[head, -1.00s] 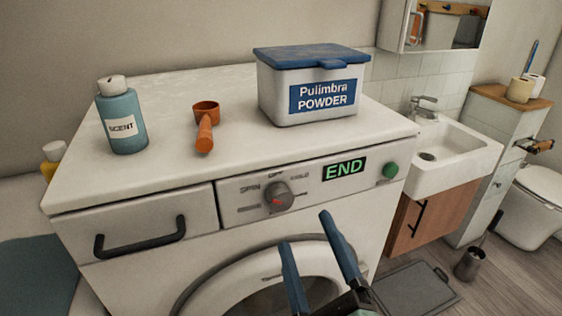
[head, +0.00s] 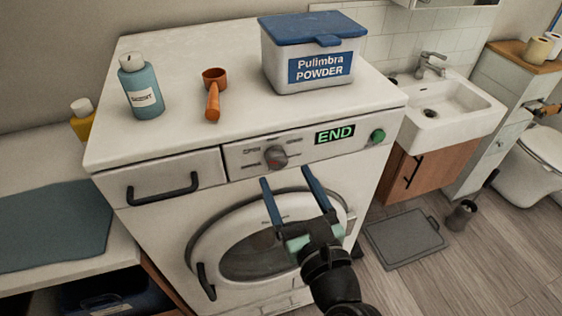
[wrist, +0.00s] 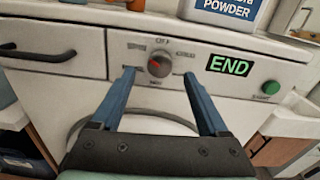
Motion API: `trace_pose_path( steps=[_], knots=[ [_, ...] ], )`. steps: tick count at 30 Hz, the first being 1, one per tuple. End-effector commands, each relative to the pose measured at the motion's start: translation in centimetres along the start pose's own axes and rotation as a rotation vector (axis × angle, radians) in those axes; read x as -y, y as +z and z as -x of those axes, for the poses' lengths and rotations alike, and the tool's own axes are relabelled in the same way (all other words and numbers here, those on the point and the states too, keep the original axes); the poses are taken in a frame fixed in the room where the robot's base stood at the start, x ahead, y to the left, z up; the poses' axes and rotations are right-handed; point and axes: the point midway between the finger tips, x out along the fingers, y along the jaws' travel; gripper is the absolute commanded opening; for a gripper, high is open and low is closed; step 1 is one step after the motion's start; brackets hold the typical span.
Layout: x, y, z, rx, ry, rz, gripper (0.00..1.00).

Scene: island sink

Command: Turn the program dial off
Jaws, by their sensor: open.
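The program dial (head: 276,157) is a grey round knob with a red mark, on the washing machine's front panel, left of a green END display (head: 335,134). Printed labels surround the dial; most are too small to read. In the wrist view the dial (wrist: 159,65) sits between and beyond my two blue fingers, with its red mark near the centre. My gripper (head: 285,182) is open and empty, just below and in front of the dial, apart from it. The fingertips also show in the wrist view (wrist: 158,72), one on each side of the dial.
A green button (head: 378,136) is right of the display. A drawer with a black handle (head: 162,196) is on the left. The round door (head: 215,240) is below. A blue bottle (head: 141,88), an orange scoop (head: 213,95) and a powder box (head: 310,60) stand on top.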

Motion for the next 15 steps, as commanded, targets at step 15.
trace_pose_path(
  steps=[15],
  knots=[
    [0.0,0.0,-4.1,0.0,-0.002,0.001,0.78]
  ],
)
